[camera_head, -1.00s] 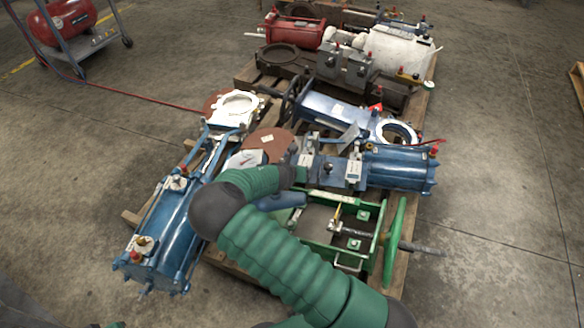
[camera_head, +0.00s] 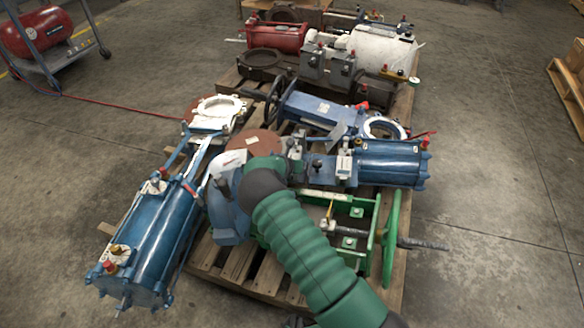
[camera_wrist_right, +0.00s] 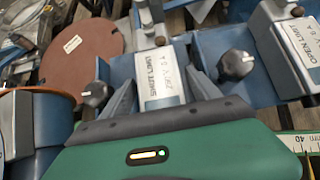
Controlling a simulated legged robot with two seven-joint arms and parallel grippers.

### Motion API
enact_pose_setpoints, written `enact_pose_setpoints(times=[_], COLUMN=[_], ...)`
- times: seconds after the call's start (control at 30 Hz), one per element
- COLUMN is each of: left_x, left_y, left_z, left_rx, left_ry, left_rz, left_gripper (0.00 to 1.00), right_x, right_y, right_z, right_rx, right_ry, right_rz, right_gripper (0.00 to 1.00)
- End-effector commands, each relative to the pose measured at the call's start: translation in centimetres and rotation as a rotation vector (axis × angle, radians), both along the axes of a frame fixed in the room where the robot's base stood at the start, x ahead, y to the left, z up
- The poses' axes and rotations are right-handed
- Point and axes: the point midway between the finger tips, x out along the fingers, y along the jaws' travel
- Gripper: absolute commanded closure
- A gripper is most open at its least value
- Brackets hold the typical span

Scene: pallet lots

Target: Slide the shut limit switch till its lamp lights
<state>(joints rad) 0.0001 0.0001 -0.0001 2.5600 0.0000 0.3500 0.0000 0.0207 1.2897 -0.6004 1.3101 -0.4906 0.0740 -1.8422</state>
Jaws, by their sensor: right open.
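The shut limit switch (camera_wrist_right: 165,85) is a grey box with a white label that reads upside down in the right wrist view. My right gripper (camera_wrist_right: 162,80) is open, with one dark finger on each side of the box. I cannot tell whether either finger touches it. The open limit switch (camera_wrist_right: 294,42), a similar labelled box, is to the right; it also shows in the head view (camera_head: 345,163). No lit lamp is clear on the shut limit switch. In the head view my right arm hides the gripper. My left gripper is not in view.
Black knobs (camera_wrist_right: 235,65) sit near the switch. A printed scale (camera_wrist_right: 302,143) is at the lower right. Around the valve lie a blue cylinder (camera_head: 390,163), a brown disc (camera_head: 238,142) and a green handwheel (camera_head: 392,238). Bare floor (camera_head: 490,210) is at the right.

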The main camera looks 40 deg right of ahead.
Motion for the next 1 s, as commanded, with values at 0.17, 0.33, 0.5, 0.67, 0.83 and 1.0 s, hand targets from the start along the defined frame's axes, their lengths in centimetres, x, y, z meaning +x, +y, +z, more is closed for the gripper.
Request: enact_pose_setpoints(times=[0.17,0.33,0.5,0.67,0.83,1.0], left_x=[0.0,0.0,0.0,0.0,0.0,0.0], left_y=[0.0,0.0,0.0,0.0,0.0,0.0], left_z=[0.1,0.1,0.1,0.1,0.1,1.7], left_rx=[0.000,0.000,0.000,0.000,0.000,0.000], left_ry=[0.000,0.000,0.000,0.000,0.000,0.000], left_rz=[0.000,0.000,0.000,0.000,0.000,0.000], left_gripper=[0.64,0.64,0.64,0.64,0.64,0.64], right_x=[0.0,0.0,0.0,0.0,0.0,-0.4], right_y=[0.0,0.0,0.0,0.0,0.0,-0.3], right_z=[0.1,0.1,0.1,0.1,0.1,0.6], right_rx=[0.000,0.000,0.000,0.000,0.000,-0.002], right_ry=[0.000,0.000,0.000,0.000,0.000,0.002], right_rz=[0.000,0.000,0.000,0.000,0.000,0.001], right_gripper=[0.37,0.59,0.81,1.00,1.00,1.00])
